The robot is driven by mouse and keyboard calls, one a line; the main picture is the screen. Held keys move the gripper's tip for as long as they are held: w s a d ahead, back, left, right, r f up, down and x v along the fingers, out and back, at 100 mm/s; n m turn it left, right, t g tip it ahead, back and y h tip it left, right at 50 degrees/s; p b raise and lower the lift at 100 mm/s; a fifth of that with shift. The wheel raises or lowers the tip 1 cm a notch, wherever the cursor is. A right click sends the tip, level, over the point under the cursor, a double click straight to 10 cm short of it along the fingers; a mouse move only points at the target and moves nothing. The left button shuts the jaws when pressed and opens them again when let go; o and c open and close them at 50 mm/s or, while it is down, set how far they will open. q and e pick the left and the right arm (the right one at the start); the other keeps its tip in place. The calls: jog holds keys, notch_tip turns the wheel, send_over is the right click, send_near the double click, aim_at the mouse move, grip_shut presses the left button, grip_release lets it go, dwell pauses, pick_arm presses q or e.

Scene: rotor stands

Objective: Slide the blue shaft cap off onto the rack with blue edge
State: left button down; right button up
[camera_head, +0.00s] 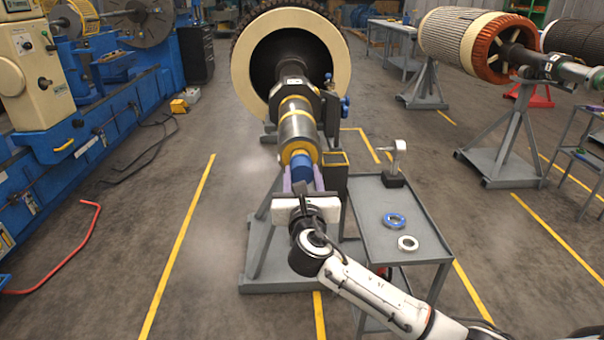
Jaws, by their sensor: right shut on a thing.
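The blue shaft cap (302,168) sits at the near end of the rotor shaft (297,128), beside a yellow-gold ring. My right gripper (303,182) is at the cap, with a finger on its left and a finger on its right, shut on it. The cap's near face is partly hidden by the gripper. A grey rack (364,207) stands just right of my right gripper, its top below the cap's height. I cannot clearly make out a blue edge on it. My left gripper is not in view.
On the rack lie a blue ring (395,225) and a pale ring (408,249), with a small white-topped device (394,180) at the back. The rack's front left top is clear. The rotor stand (262,245) is below the shaft. Blue machinery (70,150) lines the left.

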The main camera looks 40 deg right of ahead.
aim_at(302, 176)
jog(key=shift+p+v, duration=1.35)
jog(key=shift+v, duration=1.25)
jog(key=v, duration=0.2)
jog(key=shift+s+a, duration=0.2)
jog(key=shift+s, duration=0.15)
jog(key=s+a+n+t+y, duration=0.2)
jog(key=s+a+n+y, duration=0.4)
jog(key=s+a+y, duration=0.3)
jog(key=s+a, duration=0.4)
jog(key=s, duration=0.4)
jog(key=shift+f+t+y, duration=0.3)
jog(key=shift+f+t, duration=0.1)
jog(key=shift+a, duration=0.2)
